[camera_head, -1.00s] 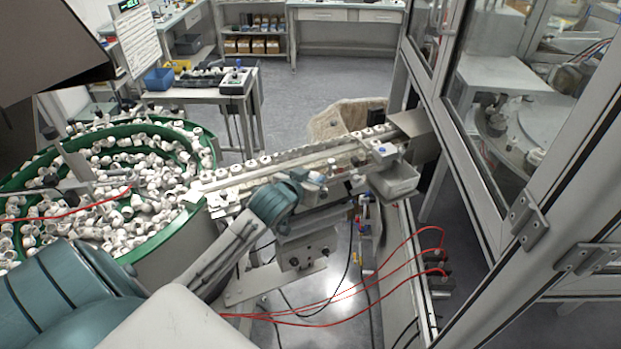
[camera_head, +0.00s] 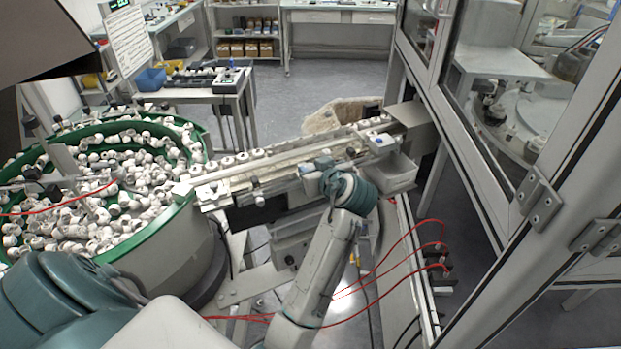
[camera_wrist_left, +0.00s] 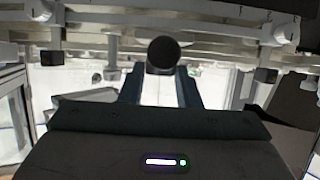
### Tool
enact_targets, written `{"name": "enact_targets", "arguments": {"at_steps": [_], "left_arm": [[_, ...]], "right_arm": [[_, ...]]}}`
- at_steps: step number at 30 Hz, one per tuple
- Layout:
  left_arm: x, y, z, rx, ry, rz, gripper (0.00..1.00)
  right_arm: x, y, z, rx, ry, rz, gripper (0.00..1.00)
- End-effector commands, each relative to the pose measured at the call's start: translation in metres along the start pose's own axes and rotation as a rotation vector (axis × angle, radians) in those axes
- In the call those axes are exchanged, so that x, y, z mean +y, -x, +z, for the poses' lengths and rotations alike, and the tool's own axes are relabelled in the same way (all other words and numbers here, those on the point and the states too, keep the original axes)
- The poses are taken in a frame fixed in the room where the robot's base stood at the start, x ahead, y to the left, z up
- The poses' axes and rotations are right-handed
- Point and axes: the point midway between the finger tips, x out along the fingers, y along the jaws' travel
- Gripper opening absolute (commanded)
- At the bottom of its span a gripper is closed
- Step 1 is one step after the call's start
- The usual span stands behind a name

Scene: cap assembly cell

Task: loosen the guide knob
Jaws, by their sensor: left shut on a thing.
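The guide knob (camera_wrist_left: 163,52) shows in the left wrist view as a dark round end at the upper middle, under the rail. My left gripper (camera_wrist_left: 161,78) has its two dark fingers either side of it and is shut on it. In the head view my left gripper (camera_head: 326,168) is at the front side of the guide rail (camera_head: 285,158), right of its middle. My teal wrist and the gripper hide the knob there. My right gripper is in neither view.
A green-rimmed bowl (camera_head: 172,218) full of white caps stands at the left. White caps line the rail. A pale bin (camera_head: 397,174) hangs right of my wrist. Red hoses (camera_head: 400,246) run below. A framed glass enclosure (camera_head: 480,150) closes the right side.

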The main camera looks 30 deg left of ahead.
Motion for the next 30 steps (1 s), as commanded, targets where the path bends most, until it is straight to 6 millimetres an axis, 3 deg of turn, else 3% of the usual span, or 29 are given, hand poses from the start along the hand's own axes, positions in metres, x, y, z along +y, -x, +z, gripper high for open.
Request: {"name": "enact_targets", "arguments": {"at_steps": [1, 15, 30], "left_arm": [[0.003, -0.002, 0.004, 0.002, 0.021, -0.039, 0.07], [0.011, -0.005, 0.003, 0.004, 0.186, -0.443, 0.07], [0.014, -0.006, -0.001, 0.002, 0.289, -0.698, 0.07]], "right_arm": [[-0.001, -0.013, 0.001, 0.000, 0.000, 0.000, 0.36], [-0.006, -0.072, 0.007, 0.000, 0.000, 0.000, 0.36], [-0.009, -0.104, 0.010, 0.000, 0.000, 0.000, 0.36]]}}
